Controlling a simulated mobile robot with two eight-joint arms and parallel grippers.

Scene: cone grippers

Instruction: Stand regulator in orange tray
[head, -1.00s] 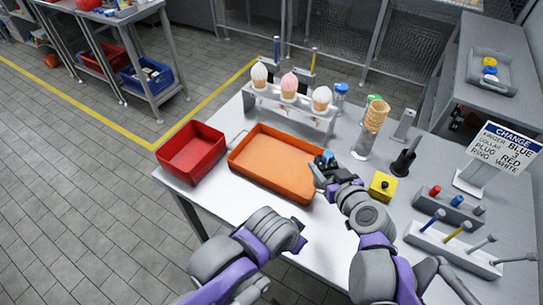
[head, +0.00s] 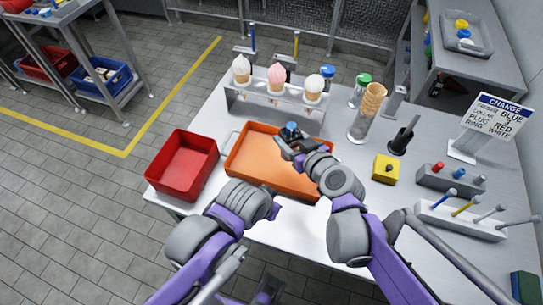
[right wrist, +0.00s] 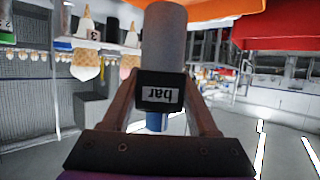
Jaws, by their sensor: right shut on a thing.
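The regulator shows in the right wrist view (right wrist: 161,92) as a grey cylinder, a black block with a "bar" label and a blue knob. My right gripper (right wrist: 160,95) is shut on its black block. In the head view my right gripper (head: 288,146) is over the back right part of the orange tray (head: 245,181), with the regulator's blue knob (head: 290,131) on top. The regulator looks roughly upright; its lower end is hidden, so I cannot tell if it touches the tray. My left arm is bent low in front; its gripper is not visible.
A red bin (head: 183,165) stands left of the tray. A rack (head: 275,110) with several ice-cream cones stands behind it. A glass holder with stacked cones (head: 358,123), a yellow block (head: 386,168) and a sign (head: 498,118) are to the right.

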